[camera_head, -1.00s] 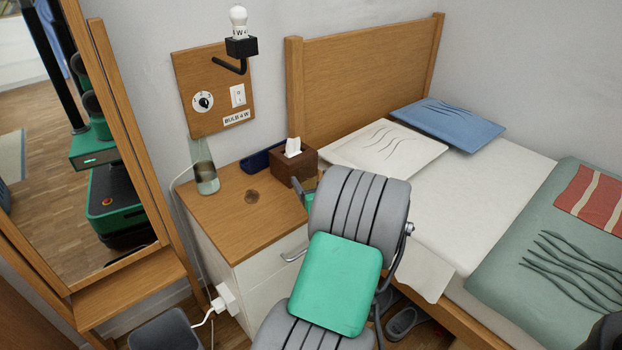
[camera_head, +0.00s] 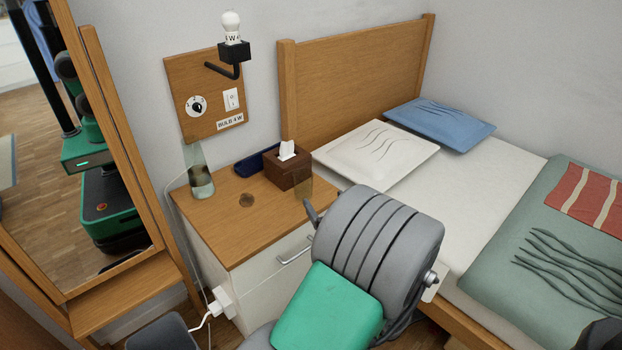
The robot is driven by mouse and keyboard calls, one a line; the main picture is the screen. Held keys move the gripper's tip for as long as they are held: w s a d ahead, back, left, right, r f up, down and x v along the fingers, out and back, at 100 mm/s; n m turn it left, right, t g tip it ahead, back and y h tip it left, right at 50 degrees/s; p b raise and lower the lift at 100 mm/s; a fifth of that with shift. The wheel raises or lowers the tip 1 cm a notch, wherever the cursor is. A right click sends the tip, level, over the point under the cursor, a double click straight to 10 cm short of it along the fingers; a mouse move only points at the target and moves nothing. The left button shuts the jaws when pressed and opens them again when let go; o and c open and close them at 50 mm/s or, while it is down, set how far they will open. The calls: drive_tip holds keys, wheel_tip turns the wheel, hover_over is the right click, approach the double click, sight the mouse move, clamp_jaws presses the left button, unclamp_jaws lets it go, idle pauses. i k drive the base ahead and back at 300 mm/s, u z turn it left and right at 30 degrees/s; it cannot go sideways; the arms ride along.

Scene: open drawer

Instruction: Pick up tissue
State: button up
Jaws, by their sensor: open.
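The white tissue (camera_head: 287,150) sticks up out of the top of a brown tissue box (camera_head: 288,173) on the bedside cabinet's top, near the wall and headboard. My gripper (camera_head: 311,211) shows only as a small grey part at the left of my arm, over the cabinet's front right edge. It is open and apart from the tissue, nearer to the camera and to the right. Most of the gripper is hidden behind my grey and green arm.
The wooden cabinet top (camera_head: 222,231) is mostly clear on the left. A bottle (camera_head: 199,172) and a dark blue tray (camera_head: 254,161) stand at the back. A brownish translucent object (camera_head: 303,188) shows beside the box. A lamp (camera_head: 233,40) juts from the wall panel. The bed is at right.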

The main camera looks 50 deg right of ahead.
sight(286, 150)
drive_tip(key=z, duration=1.45)
